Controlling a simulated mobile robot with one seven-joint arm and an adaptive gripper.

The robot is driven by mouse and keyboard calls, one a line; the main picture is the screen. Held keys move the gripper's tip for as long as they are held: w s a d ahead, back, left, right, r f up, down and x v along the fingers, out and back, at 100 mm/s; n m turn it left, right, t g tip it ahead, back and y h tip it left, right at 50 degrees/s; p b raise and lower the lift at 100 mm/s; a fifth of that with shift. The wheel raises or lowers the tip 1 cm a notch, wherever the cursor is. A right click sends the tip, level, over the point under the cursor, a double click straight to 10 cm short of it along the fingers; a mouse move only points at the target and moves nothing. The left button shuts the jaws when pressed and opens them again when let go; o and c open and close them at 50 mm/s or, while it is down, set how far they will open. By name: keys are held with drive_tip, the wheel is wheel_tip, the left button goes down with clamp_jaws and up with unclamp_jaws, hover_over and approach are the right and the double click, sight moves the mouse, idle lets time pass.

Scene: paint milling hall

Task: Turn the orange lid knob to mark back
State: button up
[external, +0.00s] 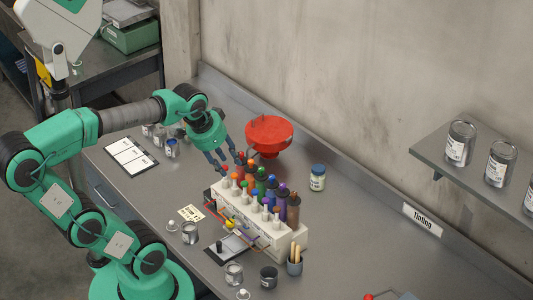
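A white rack (246,222) holds colourant bottles with coloured lids, in a slanting row on the grey bench. An orange-brown bottle (251,167) stands near the far end of the back row, behind small orange and red caps at the front. Which of these is the orange lid knob, and its marks, are too small to tell. My gripper (230,166) points down over the far left end of the rack, its fingers spread apart. The fingertips are close to the red and orange tops; I cannot tell whether they touch anything. I see nothing held.
A red funnel (268,134) stands just behind the rack. A jar with a blue lid (317,177) is to its right. Cans, a clipboard (131,156) and a cup of sticks (294,262) lie around. A wall shelf (472,180) holds tins at right.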

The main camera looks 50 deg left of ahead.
drive_tip(key=w+a+r+m+g+p, duration=0.1)
drive_tip(key=w+a+m+p, duration=0.2)
drive_tip(key=w, duration=0.4)
drive_tip(key=m+g+p, duration=0.4)
drive_tip(key=m+p, duration=0.3)
drive_tip(key=m, duration=0.3)
hover_over(251, 160)
wheel_tip(251, 160, down, 8)
drive_tip(key=shift+f, duration=0.1)
wheel_tip(251, 160, down, 14)
drive_tip(key=shift+r, duration=0.25)
clamp_jaws()
